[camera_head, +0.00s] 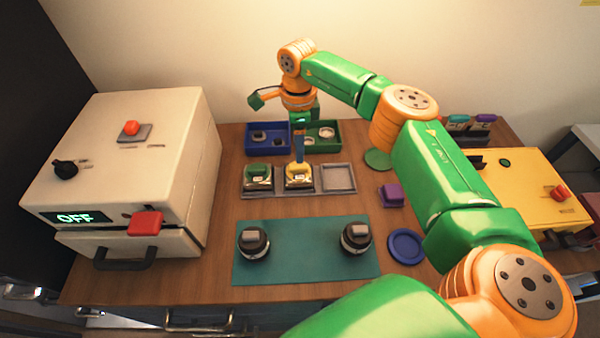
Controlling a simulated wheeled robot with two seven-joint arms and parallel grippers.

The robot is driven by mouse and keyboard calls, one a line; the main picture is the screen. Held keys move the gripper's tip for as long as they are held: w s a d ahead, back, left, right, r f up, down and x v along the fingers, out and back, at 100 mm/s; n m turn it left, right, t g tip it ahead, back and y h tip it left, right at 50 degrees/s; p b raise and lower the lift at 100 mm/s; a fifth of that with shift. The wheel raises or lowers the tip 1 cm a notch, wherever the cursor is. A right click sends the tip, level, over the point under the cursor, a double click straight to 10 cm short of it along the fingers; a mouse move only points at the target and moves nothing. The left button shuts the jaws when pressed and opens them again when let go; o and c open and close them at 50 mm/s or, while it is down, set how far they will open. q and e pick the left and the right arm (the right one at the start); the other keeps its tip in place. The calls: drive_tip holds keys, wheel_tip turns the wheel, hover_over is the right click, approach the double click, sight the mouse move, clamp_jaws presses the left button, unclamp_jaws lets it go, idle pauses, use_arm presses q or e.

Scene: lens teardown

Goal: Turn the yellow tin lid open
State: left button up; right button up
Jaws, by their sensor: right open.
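The yellow tin (299,182) sits in the middle compartment of a grey three-part tray (276,193). Its lid has a raised part on top, and it looks closed. My right gripper (300,160) reaches down over the yellow tin from behind, fingers pointing down at the lid. The gripper is open; one blue finger shows and hides part of the lid. I cannot tell whether the fingers touch the lid. A green tin (258,178) sits in the left compartment, and the right compartment is empty. My left gripper is not in view.
A blue bin (256,148) and a green bin (335,148) stand behind the tray. A teal mat (306,262) with two black lenses lies in front. A white machine (150,130) reading OFF stands left, a yellow box (525,190) right. A purple block (391,195) lies nearby.

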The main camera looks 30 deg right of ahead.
sight(299, 166)
idle(0.4)
wheel_tip(299, 166, up, 6)
drive_tip(key=p, duration=0.5)
